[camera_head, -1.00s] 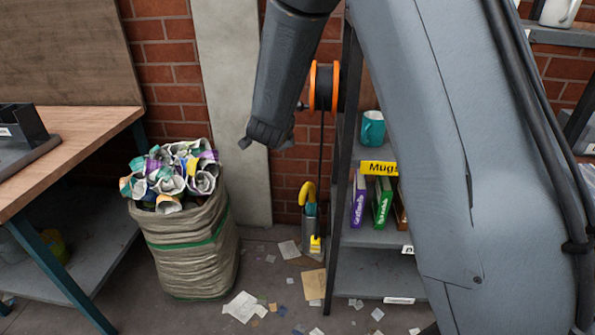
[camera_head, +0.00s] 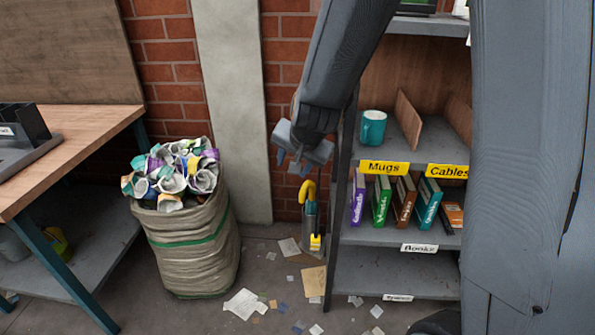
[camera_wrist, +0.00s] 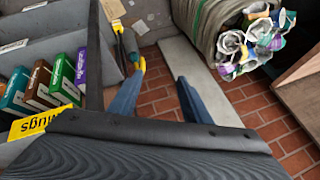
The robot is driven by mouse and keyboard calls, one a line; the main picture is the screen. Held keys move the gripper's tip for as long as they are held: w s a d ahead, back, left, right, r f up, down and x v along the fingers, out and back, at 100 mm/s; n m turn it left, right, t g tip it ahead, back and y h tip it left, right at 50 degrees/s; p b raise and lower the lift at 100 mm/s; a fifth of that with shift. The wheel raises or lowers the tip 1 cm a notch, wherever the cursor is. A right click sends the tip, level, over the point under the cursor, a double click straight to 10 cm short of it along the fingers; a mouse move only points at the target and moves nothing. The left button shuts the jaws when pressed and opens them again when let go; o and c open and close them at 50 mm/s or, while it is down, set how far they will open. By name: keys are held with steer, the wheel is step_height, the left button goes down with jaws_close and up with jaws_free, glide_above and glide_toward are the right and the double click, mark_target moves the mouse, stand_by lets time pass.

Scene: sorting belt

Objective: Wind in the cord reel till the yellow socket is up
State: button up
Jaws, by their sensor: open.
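The yellow socket (camera_head: 315,242) hangs or rests low by the floor, in front of a grey stand holding an umbrella with a yellow hooked handle (camera_head: 308,190). I cannot tell whether it touches the floor. The orange cord reel is hidden behind my arm in the head view and does not show in the wrist view. My gripper (camera_head: 294,163) is open and empty, pointing down above and slightly left of the umbrella handle. In the wrist view its two fingers (camera_wrist: 161,80) stand apart with brick wall between them, and the umbrella handle (camera_wrist: 142,64) is beside the left finger.
A shelf unit (camera_head: 340,210) with books and a teal mug (camera_head: 373,128) stands close to the right of my gripper. A full sack (camera_head: 190,250) of rolled paper and a wooden bench (camera_head: 80,150) are at left. Paper scraps litter the floor.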

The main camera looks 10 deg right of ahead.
steer(key=shift+s+d+f+n+g, duration=0.1)
steer(key=shift+s+n+g, duration=0.15)
steer(key=shift+s, duration=0.5)
steer(key=shift+s+d+f+n+g, duration=0.1)
steer(key=shift+s+n+g, duration=0.15)
steer(key=shift+s, duration=0.5)
